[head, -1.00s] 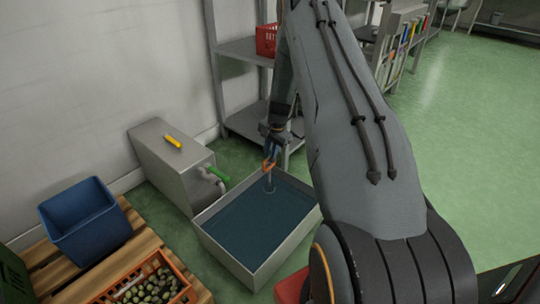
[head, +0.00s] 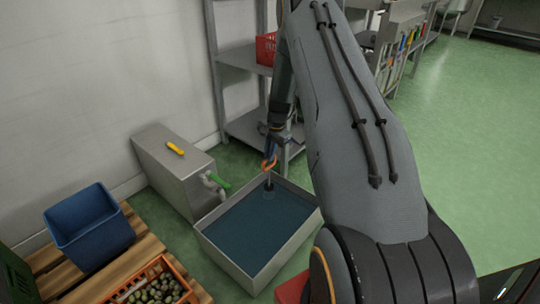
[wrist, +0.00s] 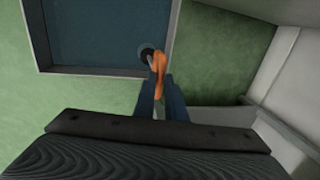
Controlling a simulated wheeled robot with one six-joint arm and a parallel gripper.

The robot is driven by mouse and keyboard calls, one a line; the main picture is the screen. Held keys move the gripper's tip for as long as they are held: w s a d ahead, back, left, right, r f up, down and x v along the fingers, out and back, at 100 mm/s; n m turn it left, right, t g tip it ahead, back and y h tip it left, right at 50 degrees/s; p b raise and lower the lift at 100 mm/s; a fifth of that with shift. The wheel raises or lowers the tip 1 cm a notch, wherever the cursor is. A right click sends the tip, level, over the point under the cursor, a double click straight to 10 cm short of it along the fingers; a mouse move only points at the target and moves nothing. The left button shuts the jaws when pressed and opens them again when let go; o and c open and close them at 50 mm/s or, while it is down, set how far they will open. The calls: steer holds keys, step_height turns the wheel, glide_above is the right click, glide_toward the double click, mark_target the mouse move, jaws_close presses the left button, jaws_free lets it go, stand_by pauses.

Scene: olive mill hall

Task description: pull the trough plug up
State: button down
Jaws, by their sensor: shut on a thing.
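The trough plug has an orange handle (head: 269,165), a thin rod and a dark round stopper (head: 268,186). My gripper (head: 271,152) is shut on the orange handle, above the far corner of the grey trough (head: 238,271). The stopper shows at or just above the dark water; I cannot tell whether it is fully clear of the surface. In the wrist view the orange handle (wrist: 158,65) sits between the fingers of my gripper (wrist: 163,82), and the dark stopper (wrist: 146,53) lies beyond it. The fingers hide part of the handle.
A shelf rack (head: 240,55) stands behind. A blue bin (head: 88,228) and an orange crate of olives (head: 150,282) stand at the left. Green floor lies open right.

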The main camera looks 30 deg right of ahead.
steer(key=shift+r, duration=0.2)
steer(key=c, duration=2.1)
jaws_free()
steer(key=shift+r, duration=0.1)
steer(key=shift+o, duration=1.4)
step_height(320, 180, up, 8)
steer(key=s+p, duration=0.1)
steer(key=p, duration=0.1)
steer(key=shift+s+d+f+p, duration=0.2)
steer(key=shift+d+f+p, duration=0.05)
steer(key=shift+p, duration=0.15)
